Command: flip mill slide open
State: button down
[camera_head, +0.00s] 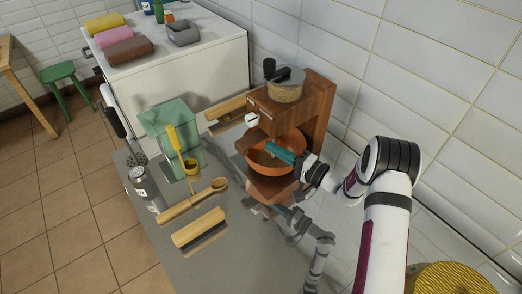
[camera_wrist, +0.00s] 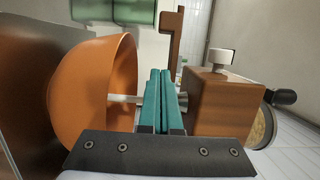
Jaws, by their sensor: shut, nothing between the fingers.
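The wooden mill (camera_head: 288,100) stands against the tiled wall. It has a round glass hopper (camera_head: 284,90) with a dark crank on top. A white knob (camera_head: 251,119) sticks out of the front of its block; it also shows in the wrist view (camera_wrist: 220,60). An orange bowl (camera_head: 290,143) sits on the mill's base below the block. My gripper (camera_head: 268,148) is shut and empty, its teal fingers between block and bowl. In the wrist view the shut fingers (camera_wrist: 160,73) are below the knob and apart from it. A thin pale rod or stream (camera_wrist: 122,98) is partly hidden behind them.
A green box-shaped item (camera_head: 170,118), a yellow scoop (camera_head: 176,145), a wooden spoon (camera_head: 195,200), a brush (camera_head: 200,229) and a shaker (camera_head: 145,185) are on the grey counter left of the mill. The counter front (camera_head: 240,265) is clear. The white wall (camera_head: 440,75) is close behind the mill.

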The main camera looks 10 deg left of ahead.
jog(key=v, duration=0.8)
jog(key=shift+d, duration=0.15)
jog(key=shift+s, duration=0.15)
jog(key=s+a+r+n+g, duration=0.3)
jog(key=s+a+r+g, duration=0.3)
jog(key=s+r+g, duration=0.15)
jog(key=s+r+g+h, duration=0.2)
jog(key=s+h, duration=0.1)
jog(key=s, duration=0.5)
jog(key=s+r+g+h, duration=0.2)
jog(key=s+r, duration=0.1)
jog(key=s, duration=0.4)
jog(key=s+d+f+m+t+h, duration=0.2)
jog(key=s+d+h, duration=0.6)
jog(key=s, duration=0.3)
jog(key=shift+s+d+h, duration=0.3)
jog(key=shift+s+d, duration=0.1)
jog(key=shift+d, duration=0.2)
